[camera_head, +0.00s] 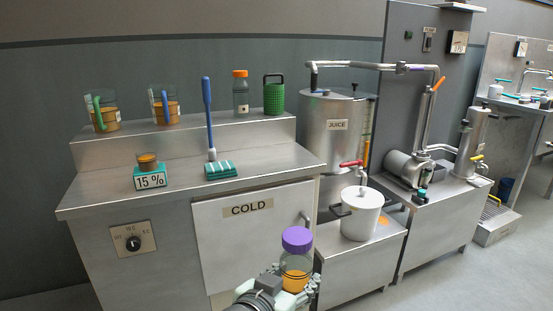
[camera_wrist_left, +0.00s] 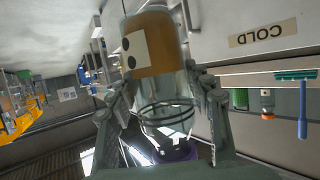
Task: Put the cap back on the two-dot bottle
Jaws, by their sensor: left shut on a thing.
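The two-dot bottle (camera_head: 294,265) is clear, with orange juice low in it. It is at the bottom centre of the head view, upright, in front of the cold cabinet. A purple cap (camera_head: 297,239) sits on its top; I cannot tell how tightly. My left gripper (camera_head: 290,284) is shut on the bottle. In the left wrist view, which is upside down, the bottle (camera_wrist_left: 160,50) shows a white label with two black dots between the fingers (camera_wrist_left: 165,90). The purple cap (camera_wrist_left: 172,154) shows below, partly hidden by the gripper. My right gripper is not in view.
A white pot (camera_head: 361,215) stands right.

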